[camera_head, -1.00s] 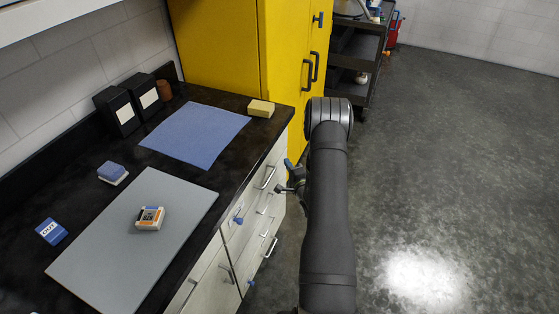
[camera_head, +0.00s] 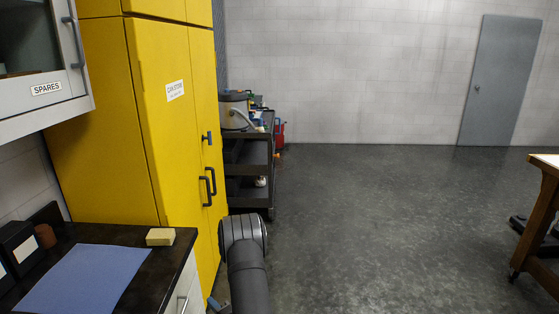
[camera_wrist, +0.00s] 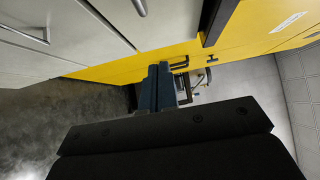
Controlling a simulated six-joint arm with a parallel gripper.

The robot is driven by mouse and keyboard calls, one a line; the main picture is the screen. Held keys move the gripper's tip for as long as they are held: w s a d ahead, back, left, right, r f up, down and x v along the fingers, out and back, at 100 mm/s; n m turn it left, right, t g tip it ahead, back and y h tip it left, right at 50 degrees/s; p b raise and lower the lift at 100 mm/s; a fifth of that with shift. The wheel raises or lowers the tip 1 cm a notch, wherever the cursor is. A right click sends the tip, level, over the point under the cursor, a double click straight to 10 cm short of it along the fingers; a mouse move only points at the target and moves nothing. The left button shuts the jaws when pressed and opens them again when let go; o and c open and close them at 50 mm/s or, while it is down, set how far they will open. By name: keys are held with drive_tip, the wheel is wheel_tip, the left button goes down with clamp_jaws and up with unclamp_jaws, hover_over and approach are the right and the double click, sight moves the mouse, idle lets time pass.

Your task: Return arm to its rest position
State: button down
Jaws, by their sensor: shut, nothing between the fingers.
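My gripper shows in the wrist view (camera_wrist: 160,88), its blue fingers together with nothing held. It is beside the white drawer fronts (camera_wrist: 45,38) and points towards the yellow cabinet. In the head view my arm rises at the bottom centre, to the right of the counter. Only a small blue and dark part near the bottom edge there may be the gripper; the rest is hidden or cut off.
The black counter (camera_head: 150,262) is at lower left, with a blue cloth (camera_head: 80,280) and a yellowish block (camera_head: 160,237). The yellow cabinet (camera_head: 140,120) stands behind. A dark cart (camera_head: 248,160) is beyond it. Open floor (camera_head: 390,220) lies to the right; a wooden table (camera_head: 540,215) is at far right.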

approach(183, 282)
drive_tip(key=w, duration=0.3)
drive_tip(key=a, duration=0.1)
drive_tip(key=w+a, duration=0.1)
drive_tip(key=a, duration=0.1)
drive_tip(key=shift+w+a+r, duration=0.1)
drive_tip(key=shift+w+a, duration=0.05)
drive_tip(key=shift+a, duration=0.5)
